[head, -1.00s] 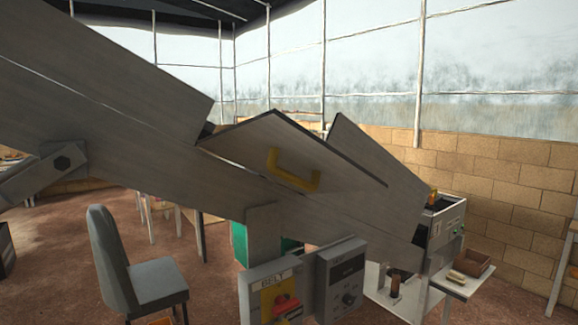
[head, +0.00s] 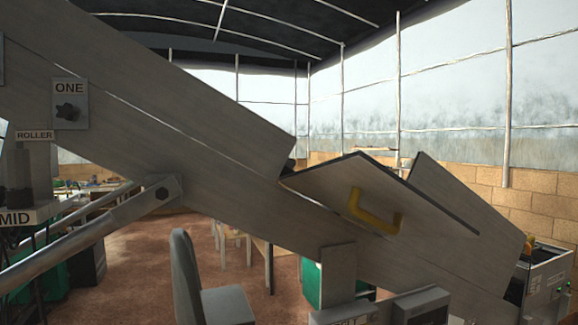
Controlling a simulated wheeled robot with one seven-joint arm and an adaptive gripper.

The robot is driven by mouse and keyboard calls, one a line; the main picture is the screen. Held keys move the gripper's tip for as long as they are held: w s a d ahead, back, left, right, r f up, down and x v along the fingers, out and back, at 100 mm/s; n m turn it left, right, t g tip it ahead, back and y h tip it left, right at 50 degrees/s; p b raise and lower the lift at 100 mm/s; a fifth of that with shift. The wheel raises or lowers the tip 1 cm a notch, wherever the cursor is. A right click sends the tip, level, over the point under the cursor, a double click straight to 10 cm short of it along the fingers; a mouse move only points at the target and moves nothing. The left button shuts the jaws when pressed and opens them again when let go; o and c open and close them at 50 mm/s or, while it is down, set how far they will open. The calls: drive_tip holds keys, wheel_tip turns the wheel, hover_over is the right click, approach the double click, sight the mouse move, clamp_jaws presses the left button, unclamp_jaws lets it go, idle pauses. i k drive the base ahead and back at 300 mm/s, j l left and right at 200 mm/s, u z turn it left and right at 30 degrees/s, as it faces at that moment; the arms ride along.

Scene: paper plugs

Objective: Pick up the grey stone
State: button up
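I cannot make out a grey stone in the head view. A large grey sloping conveyor casing (head: 200,165) crosses the view from upper left to lower right and hides much behind it. A raised flat hatch (head: 330,195) with a yellow handle (head: 374,212) sits on its lower part. My gripper is not in view.
A grey chair (head: 187,270) stands below the conveyor. Control boxes (head: 420,305) are at the bottom, partly cut off. A machine box (head: 545,275) is at the right edge. A table with small items (head: 95,187) is at the far left. Brown floor (head: 140,270) shows at lower left.

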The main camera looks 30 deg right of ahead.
sight(290, 164)
drive_tip(key=k+l+z, duration=0.1)
drive_tip(key=z, duration=0.25)
drive_tip(key=k+l+z, duration=0.2)
drive_tip(key=k+z, duration=0.2)
drive_tip(key=i, duration=0.05)
